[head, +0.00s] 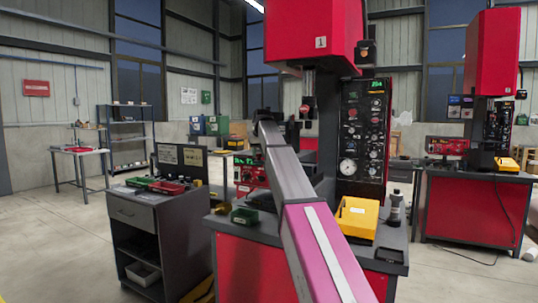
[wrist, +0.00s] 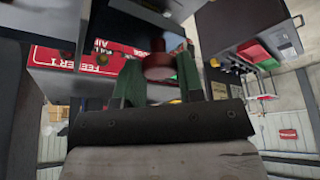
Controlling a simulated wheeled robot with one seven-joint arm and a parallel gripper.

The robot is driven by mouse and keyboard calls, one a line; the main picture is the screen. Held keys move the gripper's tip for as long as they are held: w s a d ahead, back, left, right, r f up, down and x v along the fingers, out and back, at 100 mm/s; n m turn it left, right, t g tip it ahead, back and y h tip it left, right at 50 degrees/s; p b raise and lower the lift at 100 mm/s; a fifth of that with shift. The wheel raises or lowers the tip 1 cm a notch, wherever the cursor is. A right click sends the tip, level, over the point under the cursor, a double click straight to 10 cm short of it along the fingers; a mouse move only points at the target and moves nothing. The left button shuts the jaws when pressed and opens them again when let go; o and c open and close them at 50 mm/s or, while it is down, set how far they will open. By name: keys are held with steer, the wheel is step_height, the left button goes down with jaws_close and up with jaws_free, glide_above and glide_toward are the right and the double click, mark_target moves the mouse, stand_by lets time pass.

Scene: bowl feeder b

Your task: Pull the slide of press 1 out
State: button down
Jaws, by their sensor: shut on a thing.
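Press 1 (head: 300,32) is the tall machine with a red head marked "1" in the head view. Its lower middle is behind my arm, so the slide does not show there. My gripper is also hidden in the head view. In the wrist view my gripper (wrist: 158,78) has its two green fingers on either side of a dull red round knob (wrist: 158,66), shut on it. The knob looks like the slide's handle. How far the slide is out cannot be told.
A red feeder panel (wrist: 85,62) lettered "FEEDER 1" is close to my fingers in the wrist view. A grey cart (head: 140,214) stands at left. Open floor lies beyond it.

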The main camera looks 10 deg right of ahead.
steer(key=w+a, duration=1)
steer(key=a, duration=0.3)
steer(key=shift+a, duration=0.3)
steer(key=shift+r, duration=0.1)
steer(key=c, duration=0.8)
jaws_free()
steer(key=shift+a, duration=0.15)
steer(key=shift+o, duration=0.2)
steer(key=v, duration=1)
steer(key=shift+s+r, duration=0.2)
steer(key=shift+r, duration=0.1)
steer(key=shift+s, duration=0.1)
